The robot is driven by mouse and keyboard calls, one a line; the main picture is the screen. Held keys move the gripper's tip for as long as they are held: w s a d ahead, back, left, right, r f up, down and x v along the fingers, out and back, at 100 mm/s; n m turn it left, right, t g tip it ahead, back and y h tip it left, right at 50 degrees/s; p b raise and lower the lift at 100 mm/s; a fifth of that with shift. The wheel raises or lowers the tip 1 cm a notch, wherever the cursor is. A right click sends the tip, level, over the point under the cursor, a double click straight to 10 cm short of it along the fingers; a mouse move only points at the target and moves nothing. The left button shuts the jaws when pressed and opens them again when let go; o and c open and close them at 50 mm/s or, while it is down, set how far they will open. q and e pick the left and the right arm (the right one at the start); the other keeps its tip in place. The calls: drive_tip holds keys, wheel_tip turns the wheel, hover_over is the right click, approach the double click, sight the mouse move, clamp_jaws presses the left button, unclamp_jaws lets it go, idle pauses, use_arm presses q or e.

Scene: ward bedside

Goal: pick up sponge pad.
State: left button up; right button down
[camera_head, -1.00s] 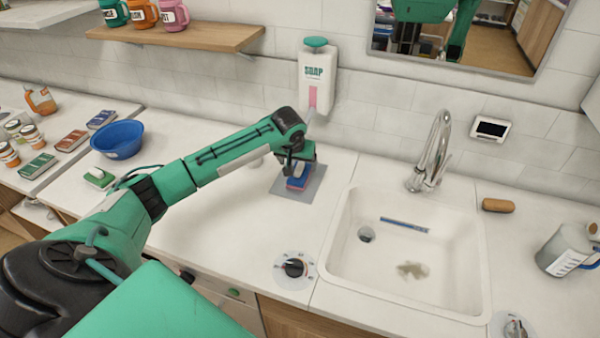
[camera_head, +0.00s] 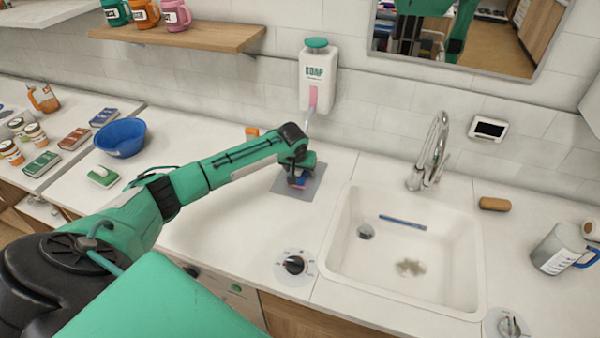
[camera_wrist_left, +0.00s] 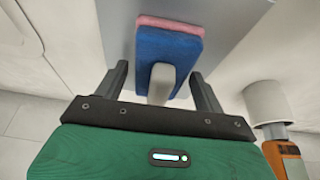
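The sponge pad (camera_wrist_left: 168,52) is blue with a pink layer and lies on a grey mat (camera_head: 316,184) left of the sink. In the head view only a small part of the sponge pad (camera_head: 299,178) shows under my left gripper (camera_head: 297,176). In the left wrist view my left gripper (camera_wrist_left: 162,84) is open, its two dark fingers spread around the near end of the sponge. A pale, rounded piece stands up on the sponge between the fingers. I cannot tell if the fingers touch it. My right gripper is not in view.
A sink (camera_head: 405,248) with a faucet (camera_head: 430,152) lies to the right. A soap dispenser (camera_head: 318,75) hangs above the mat. A blue bowl (camera_head: 120,137) and a green pad (camera_head: 103,176) stand left. An orange-and-white bottle (camera_wrist_left: 280,135) is beside the gripper.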

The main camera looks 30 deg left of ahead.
use_arm(q)
drive_tip(key=c, duration=0.7)
drive_tip(key=shift+c, duration=0.2)
drive_tip(key=shift+s+r+b, duration=0.15)
drive_tip(key=shift+r+b, duration=0.05)
drive_tip(key=shift+b, duration=0.3)
drive_tip(key=r, duration=0.2)
drive_tip(key=r+b, duration=0.1)
drive_tip(key=r, duration=0.1)
drive_tip(key=r+b, duration=0.1)
drive_tip(key=r, duration=0.1)
drive_tip(key=shift+s+d+r, duration=0.1)
drive_tip(key=shift+s+r, duration=0.1)
drive_tip(key=shift+s, duration=0.15)
drive_tip(key=s+d+b, duration=0.4)
drive_tip(key=s, duration=1.4)
drive_tip(key=shift+s+d+r, duration=0.15)
drive_tip(key=shift+s+d, duration=0.05)
drive_tip(key=shift+s, duration=0.05)
